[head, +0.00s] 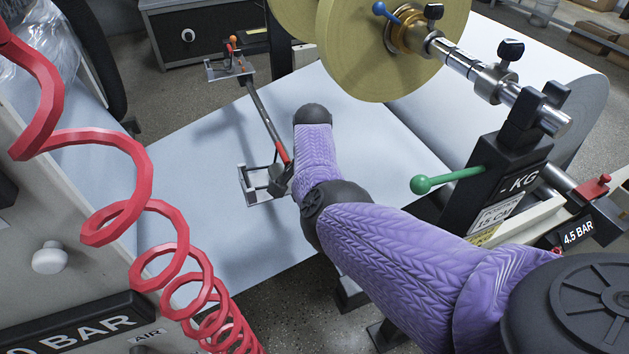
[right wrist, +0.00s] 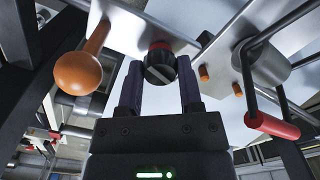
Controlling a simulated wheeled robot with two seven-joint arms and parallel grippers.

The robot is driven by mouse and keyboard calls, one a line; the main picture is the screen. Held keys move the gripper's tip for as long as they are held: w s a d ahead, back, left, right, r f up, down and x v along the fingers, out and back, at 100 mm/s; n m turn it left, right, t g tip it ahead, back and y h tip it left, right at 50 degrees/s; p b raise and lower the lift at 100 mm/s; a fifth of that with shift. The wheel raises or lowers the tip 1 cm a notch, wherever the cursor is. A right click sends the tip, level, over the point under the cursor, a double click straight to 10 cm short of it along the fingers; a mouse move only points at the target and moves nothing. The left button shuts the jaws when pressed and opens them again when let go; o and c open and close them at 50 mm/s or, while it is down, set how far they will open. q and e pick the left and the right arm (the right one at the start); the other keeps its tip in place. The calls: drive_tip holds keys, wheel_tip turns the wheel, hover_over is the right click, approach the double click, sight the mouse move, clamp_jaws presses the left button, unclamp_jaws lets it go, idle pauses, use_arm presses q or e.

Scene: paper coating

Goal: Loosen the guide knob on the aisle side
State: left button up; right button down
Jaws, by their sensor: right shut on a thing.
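In the right wrist view a black round knob (right wrist: 160,70) with a pale bar across its face and a red ring behind it sits under a light metal plate (right wrist: 150,30). My right gripper (right wrist: 161,78) is shut on this knob, with one dark finger on each side. In the head view my purple-sleeved right arm reaches to the near end of the guide bar (head: 262,112), beside a wire-frame bracket (head: 243,187). The arm hides my right gripper and the gripped knob there. My left gripper is not in view.
An orange ball lever (right wrist: 80,72) stands left of the gripper, and a red-handled bar (right wrist: 272,126) is at right. In the head view a yellow roll (head: 355,50), a green-knobbed lever (head: 421,185) and a coiled red hose (head: 125,215) surround the white paper web (head: 190,160).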

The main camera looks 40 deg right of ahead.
drive_tip(key=shift+n+p, duration=0.3)
drive_tip(key=shift+n, duration=0.4)
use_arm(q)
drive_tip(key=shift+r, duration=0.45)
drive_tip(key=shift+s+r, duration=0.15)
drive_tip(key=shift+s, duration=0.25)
use_arm(e)
drive_tip(key=shift+n, duration=0.3)
drive_tip(key=c, duration=0.5)
unclamp_jaws()
drive_tip(key=shift+c, duration=0.2)
wheel_tip(320, 180, up, 9)
drive_tip(key=p, duration=0.6)
drive_tip(key=shift+r, duration=0.1)
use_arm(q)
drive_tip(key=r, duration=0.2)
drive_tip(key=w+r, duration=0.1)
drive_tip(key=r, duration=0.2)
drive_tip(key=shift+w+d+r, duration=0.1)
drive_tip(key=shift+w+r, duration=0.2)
use_arm(e)
drive_tip(key=shift+r, duration=0.35)
